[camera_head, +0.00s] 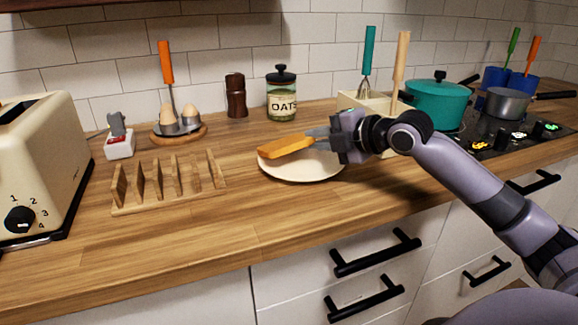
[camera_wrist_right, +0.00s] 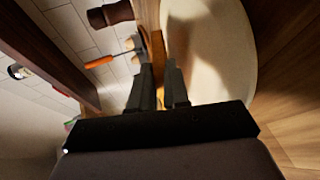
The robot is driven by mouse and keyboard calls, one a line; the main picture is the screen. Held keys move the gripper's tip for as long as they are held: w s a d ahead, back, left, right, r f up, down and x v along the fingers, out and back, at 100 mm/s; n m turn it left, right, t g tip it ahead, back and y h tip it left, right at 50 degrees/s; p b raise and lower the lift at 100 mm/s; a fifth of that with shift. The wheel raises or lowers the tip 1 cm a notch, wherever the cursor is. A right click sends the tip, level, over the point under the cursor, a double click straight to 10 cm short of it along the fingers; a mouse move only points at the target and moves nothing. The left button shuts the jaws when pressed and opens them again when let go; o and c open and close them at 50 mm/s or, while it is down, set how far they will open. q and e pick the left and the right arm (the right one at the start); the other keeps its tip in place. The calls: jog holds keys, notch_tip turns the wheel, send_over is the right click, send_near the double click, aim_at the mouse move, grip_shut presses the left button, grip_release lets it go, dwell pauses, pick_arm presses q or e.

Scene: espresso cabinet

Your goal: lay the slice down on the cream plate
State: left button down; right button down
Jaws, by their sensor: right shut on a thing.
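The slice (camera_head: 286,146) is golden brown and held roughly flat over the cream plate (camera_head: 301,171), toward its back left. My right gripper (camera_head: 318,138) is shut on the right end of the slice. In the right wrist view the slice (camera_wrist_right: 158,55) shows edge-on between the fingertips (camera_wrist_right: 160,88), with the plate (camera_wrist_right: 222,50) beside it. I cannot tell whether the slice touches the plate. My left gripper is not in view.
A wooden toast rack (camera_head: 170,185) stands left of the plate, with a toaster (camera_head: 40,160) farther left. Behind are an egg stand (camera_head: 180,132), a pepper mill (camera_head: 236,97) and an oats jar (camera_head: 282,98). A utensil box (camera_head: 350,100) stands behind my right gripper. The counter front is clear.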

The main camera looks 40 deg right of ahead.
jog(key=c, duration=1.2)
grip_release()
jog(key=shift+s+d+f, duration=0.1)
jog(key=shift+s, duration=0.15)
jog(key=b+v, duration=0.4)
jog(key=v, duration=0.2)
jog(key=shift+s, duration=0.3)
jog(key=shift+s+r, duration=0.35)
jog(key=shift+s, duration=0.1)
